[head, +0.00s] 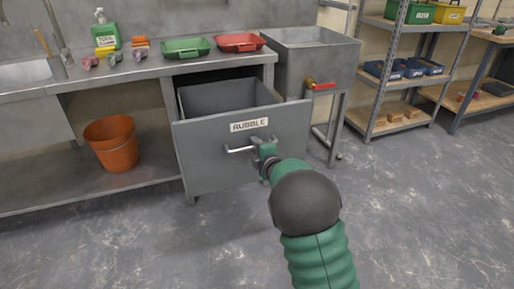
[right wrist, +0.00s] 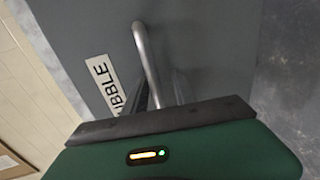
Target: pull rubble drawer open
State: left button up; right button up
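The grey rubble drawer (head: 242,155) is pulled well out from under the steel counter, and its open inside shows. Its front carries a RUBBLE label (head: 249,125) and a metal bar handle (head: 238,150). The label (right wrist: 103,86) and handle (right wrist: 145,52) also show in the right wrist view. My right gripper (head: 264,156) is at the right part of the handle and appears shut on it; its fingertips are largely hidden in the right wrist view. My left gripper is not in view.
An orange bucket (head: 112,143) stands on the lower shelf left of the drawer. A grey sink with a red-handled tap (head: 318,86) stands to the right. Green (head: 187,49) and red (head: 239,42) trays lie on the counter. The floor in front is clear.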

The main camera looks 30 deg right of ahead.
jog(key=shift+s+d+r, duration=0.1)
jog(key=shift+d+r, duration=0.1)
jog(key=shift+r, duration=0.05)
jog(key=shift+s+r, duration=0.1)
jog(key=shift+s, duration=0.2)
jog(key=p+v, duration=0.5)
jog(key=v, duration=1.1)
jog(key=shift+s+a, duration=0.1)
jog(key=shift+a, duration=0.05)
